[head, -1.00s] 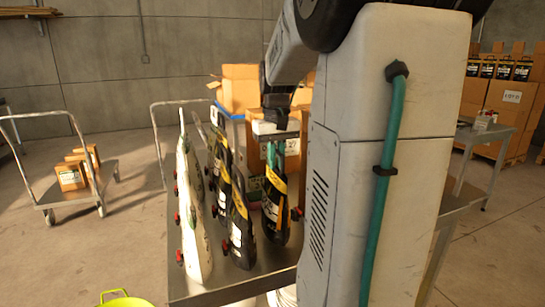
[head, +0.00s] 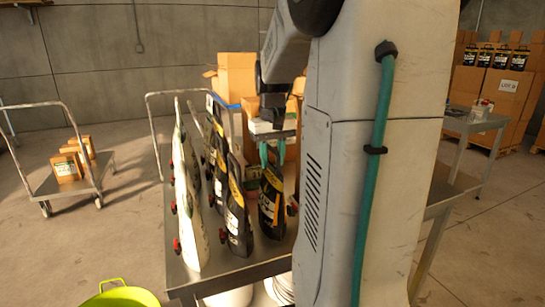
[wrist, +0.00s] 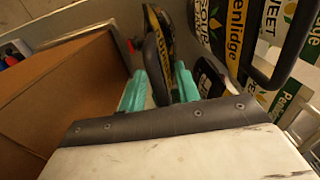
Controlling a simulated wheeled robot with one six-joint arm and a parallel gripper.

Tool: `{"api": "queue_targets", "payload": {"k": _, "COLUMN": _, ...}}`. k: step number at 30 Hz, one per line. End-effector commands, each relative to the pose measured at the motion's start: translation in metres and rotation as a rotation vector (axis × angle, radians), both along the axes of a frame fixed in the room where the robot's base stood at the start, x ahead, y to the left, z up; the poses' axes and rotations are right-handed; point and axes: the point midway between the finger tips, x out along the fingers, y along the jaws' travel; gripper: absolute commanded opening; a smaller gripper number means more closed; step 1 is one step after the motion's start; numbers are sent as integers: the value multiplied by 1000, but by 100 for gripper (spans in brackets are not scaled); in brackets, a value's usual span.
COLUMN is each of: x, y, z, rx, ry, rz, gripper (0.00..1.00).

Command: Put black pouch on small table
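A black pouch with a yellow band (head: 271,205) stands upright on a steel cart (head: 212,280). My gripper (head: 272,154) is right over it, teal fingers pointing down and apart. In the wrist view, the open fingers of my gripper (wrist: 160,90) stand either side of the pouch's black top (wrist: 158,48); I cannot tell if they touch it. Other black pouches (head: 236,210) stand to its left, beside a white pouch (head: 188,205). Two grey metal tables show at right, a nearer one (head: 453,188) partly behind my arm and a farther one (head: 483,123); which is the small table is unclear.
Cardboard boxes (head: 236,75) stand behind the pouches; a brown box wall (wrist: 65,95) is close left of my fingers. A trolley with boxes (head: 75,180) is at left. A lime-green tub (head: 120,297) is at lower left. Stacked cartons (head: 508,95) stand far right.

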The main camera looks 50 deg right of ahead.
Motion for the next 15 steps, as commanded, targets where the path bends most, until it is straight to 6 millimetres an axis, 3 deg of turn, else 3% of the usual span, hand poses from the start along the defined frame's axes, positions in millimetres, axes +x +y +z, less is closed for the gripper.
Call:
{"api": "queue_targets", "payload": {"k": 5, "x": 0, "y": 0, "z": 17, "rx": -2, "ry": -2, "rz": 0, "gripper": 32}}
{"api": "queue_targets", "payload": {"k": 15, "x": 1, "y": -1, "z": 89, "rx": -3, "ry": -3, "rz": 0, "gripper": 32}}
